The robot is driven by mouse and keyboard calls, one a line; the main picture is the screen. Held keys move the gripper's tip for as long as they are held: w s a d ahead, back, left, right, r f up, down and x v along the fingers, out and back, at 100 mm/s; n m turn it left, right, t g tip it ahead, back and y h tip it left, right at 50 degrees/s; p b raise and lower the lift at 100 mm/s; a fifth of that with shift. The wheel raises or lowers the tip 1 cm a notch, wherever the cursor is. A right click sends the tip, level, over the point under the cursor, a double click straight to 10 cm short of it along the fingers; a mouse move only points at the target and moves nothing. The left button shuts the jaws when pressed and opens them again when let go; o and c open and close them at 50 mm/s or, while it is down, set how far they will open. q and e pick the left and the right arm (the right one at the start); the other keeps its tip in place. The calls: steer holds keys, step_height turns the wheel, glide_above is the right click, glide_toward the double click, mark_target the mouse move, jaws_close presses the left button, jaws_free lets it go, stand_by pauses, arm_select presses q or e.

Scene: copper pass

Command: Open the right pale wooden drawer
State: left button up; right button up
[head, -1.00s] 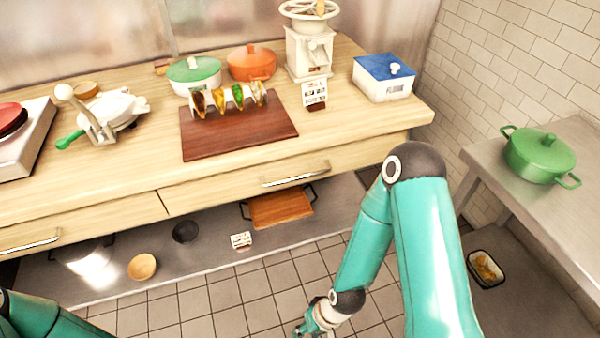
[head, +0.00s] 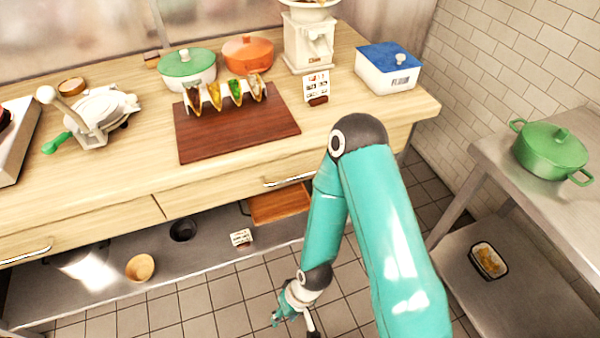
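The right pale wooden drawer (head: 215,190) is in the front of the wooden counter and looks shut, flush with the left drawer (head: 90,222). Its metal bar handle (head: 288,181) shows in part; my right arm hides its right end and the drawer front there. My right gripper (head: 294,319) hangs low over the tiled floor, in front of and below the drawer, apart from the handle. Its fingers look spread with nothing between them. My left gripper is out of view.
On the counter are a dark board (head: 235,138), a taco rack, pots, a grinder and a flour box (head: 387,70). A low shelf below holds bowls and an orange-brown tray (head: 275,208). A metal side table (head: 500,160) with a green pot stands right.

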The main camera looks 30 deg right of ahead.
stand_by(0.3)
steer(key=m+t+h+b, duration=0.8)
steer(key=m+t+b, duration=0.7)
steer(key=m+b, duration=0.65)
glide_toward(308, 173)
steer(key=w+n+b, duration=0.1)
steer(key=w, duration=0.2)
steer(key=w+d+f+n, duration=0.1)
steer(key=w, duration=0.2)
steer(key=w+d+f+n+b, duration=0.1)
steer(key=w, duration=0.2)
steer(key=shift+w+d+f+b, duration=0.2)
steer(key=shift+w+b, duration=0.15)
